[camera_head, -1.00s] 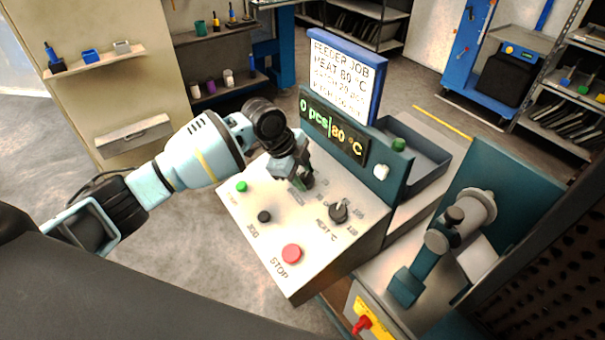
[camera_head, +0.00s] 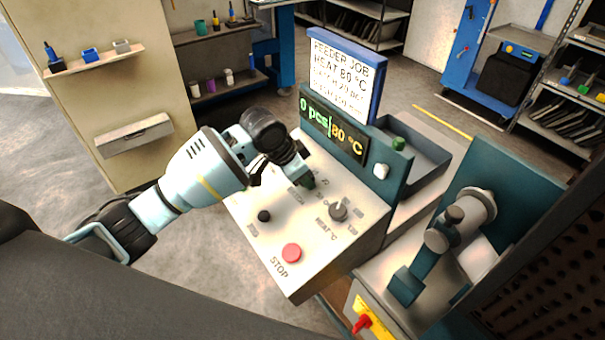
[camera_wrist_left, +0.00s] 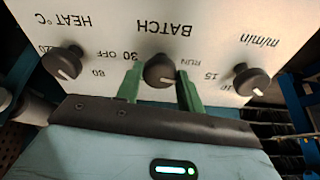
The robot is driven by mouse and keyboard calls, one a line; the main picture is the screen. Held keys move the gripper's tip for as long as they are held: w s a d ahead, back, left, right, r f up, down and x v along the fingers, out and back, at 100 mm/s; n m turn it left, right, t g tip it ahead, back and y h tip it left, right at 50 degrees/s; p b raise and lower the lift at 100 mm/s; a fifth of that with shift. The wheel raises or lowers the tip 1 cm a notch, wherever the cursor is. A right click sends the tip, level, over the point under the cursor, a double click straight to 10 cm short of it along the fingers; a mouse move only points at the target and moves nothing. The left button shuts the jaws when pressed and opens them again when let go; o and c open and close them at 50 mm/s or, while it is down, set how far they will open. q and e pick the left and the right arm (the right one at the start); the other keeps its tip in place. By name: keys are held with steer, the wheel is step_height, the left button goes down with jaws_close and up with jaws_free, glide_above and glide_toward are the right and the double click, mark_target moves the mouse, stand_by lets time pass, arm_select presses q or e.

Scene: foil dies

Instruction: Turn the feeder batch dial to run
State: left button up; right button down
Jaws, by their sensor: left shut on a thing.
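My left gripper (camera_head: 308,181) reaches down onto the upper part of the feeder's sloping panel (camera_head: 328,257). In the left wrist view its two green fingers (camera_wrist_left: 160,82) are shut on the black batch dial (camera_wrist_left: 160,70), one on each side. The dial sits below the inverted word BATCH, with OFF and 30 to its left and RUN to its right. Its white pointer mark is at the lower edge, between the fingers. In the head view the gripper hides the batch dial. The display (camera_head: 334,130) reads 0 pcs and 80 °C. My right gripper is not in view.
The heat dial (camera_head: 338,211) is close on the right; in the wrist view the m/min dial (camera_wrist_left: 252,80) is also close. A red STOP button (camera_head: 291,253) and a black knob (camera_head: 264,216) are nearer the front. A job sign (camera_head: 345,75) stands behind the display.

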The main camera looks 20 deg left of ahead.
arm_select(q)
steer(key=shift+r+n, duration=0.1)
steer(key=shift+n, duration=0.6)
steer(key=o, duration=1)
steer(key=v, duration=0.7)
steer(key=shift+s+r, duration=0.2)
steer(key=shift+r, duration=0.15)
